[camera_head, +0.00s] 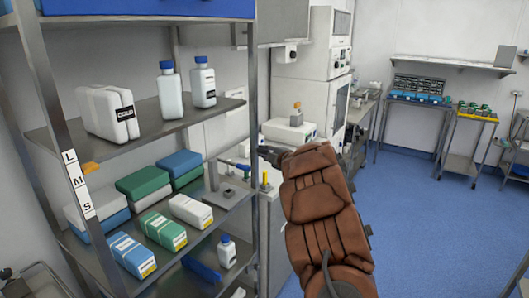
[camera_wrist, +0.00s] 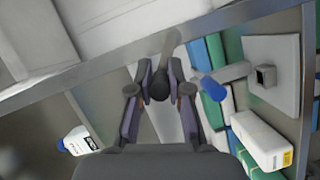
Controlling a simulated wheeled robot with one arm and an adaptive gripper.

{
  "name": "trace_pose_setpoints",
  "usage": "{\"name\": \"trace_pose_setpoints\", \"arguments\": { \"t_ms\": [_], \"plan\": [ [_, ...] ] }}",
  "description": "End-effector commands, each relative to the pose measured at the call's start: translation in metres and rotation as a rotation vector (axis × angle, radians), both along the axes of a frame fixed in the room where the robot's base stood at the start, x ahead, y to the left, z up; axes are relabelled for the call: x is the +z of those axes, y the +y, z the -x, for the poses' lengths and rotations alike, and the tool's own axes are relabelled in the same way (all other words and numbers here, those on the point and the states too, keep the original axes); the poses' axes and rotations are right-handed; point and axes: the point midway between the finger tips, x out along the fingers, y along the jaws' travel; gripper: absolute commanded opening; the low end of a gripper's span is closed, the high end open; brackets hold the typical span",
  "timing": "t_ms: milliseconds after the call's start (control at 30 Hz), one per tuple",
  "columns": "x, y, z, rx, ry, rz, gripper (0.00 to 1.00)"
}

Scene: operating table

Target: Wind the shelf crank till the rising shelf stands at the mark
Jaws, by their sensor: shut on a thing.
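My gripper (camera_wrist: 158,88) is shut on a dark round knob (camera_wrist: 158,90), with a grey-brown rod running up behind it. I take the knob for part of the shelf crank. In the head view my gripper (camera_head: 266,154) is at the right side of the shelf unit, partly hidden by my arm. A blue-ended grey bar (camera_wrist: 213,88) and a grey plate with a dark square block (camera_wrist: 283,85) are to its right in the wrist view. A white strip lettered L, M, S (camera_head: 78,184) is on the front left post. An orange marker (camera_head: 91,168) sits beside it between L and M. Which shelf rises is unclear.
The upper shelf (camera_head: 150,133) holds a white pack and two blue-capped bottles. The lower shelf (camera_head: 190,240) holds several boxes. A white machine (camera_head: 290,131) stands behind my gripper. Blue floor (camera_head: 420,215) is open to the right, with tables (camera_head: 410,98) along the back wall.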

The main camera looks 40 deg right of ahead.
Motion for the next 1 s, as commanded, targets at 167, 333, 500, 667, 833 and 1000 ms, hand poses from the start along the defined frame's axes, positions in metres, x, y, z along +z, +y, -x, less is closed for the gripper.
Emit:
{"name": "trace_pose_setpoints", "arguments": {
  "t_ms": [167, 333, 500, 667, 833, 1000],
  "plan": [
    [0.002, 0.0, 0.0, 0.0, -0.003, 0.001, 0.19],
    [0.001, 0.0, 0.0, 0.0, -0.002, 0.001, 0.36],
    [0.001, 0.0, 0.0, 0.0, -0.001, 0.001, 0.43],
    [0.0, 0.0, 0.0, 0.0, -0.001, 0.001, 0.43],
    [0.001, 0.0, 0.007, -0.002, 0.001, 0.002, 0.43],
    [0.004, 0.002, 0.027, -0.001, 0.0, 0.002, 0.43]
  ]
}}
